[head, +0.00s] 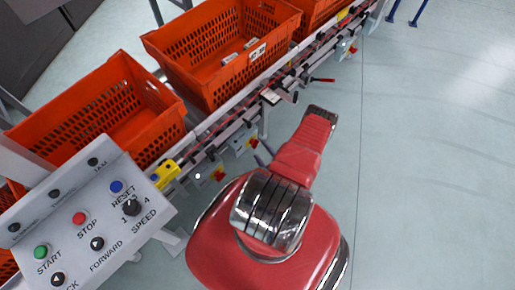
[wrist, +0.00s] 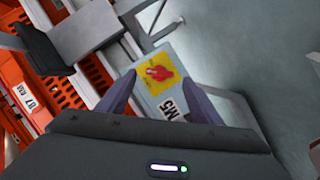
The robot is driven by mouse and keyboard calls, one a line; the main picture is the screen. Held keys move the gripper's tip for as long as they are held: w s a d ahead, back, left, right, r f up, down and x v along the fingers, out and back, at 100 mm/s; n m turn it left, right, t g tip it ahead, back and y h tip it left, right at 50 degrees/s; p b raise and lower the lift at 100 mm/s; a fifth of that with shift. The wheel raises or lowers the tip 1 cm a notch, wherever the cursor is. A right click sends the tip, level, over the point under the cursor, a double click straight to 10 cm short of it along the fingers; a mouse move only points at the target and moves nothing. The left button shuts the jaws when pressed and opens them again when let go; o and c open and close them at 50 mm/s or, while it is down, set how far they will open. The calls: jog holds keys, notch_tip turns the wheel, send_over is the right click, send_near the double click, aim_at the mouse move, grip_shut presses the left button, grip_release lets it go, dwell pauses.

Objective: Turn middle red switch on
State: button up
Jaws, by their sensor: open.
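In the wrist view, a red rotary switch (wrist: 159,73) sits on a yellow plate (wrist: 149,86) on a grey box (wrist: 184,64) labelled M5. Its red handle lies roughly crosswise in the picture. My gripper (wrist: 157,82) is open, its two fingers on either side of the switch in the picture; I cannot tell the gap in depth. In the head view, several red switches show along the conveyor's side: a near one (head: 219,174), another (head: 253,143) and a far one (head: 352,49). I cannot tell which is M5. My gripper's fingers are not visible there.
Orange totes (head: 184,70) stand on the conveyor (head: 214,124) left of my arm. A control panel (head: 65,217) with buttons is at the lower left. A yellow box (head: 165,174) is beside it. Open floor (head: 430,170) lies right.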

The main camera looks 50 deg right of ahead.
aim_at(254, 142)
jog(key=shift+x, duration=2.1)
jog(key=shift+c, duration=0.2)
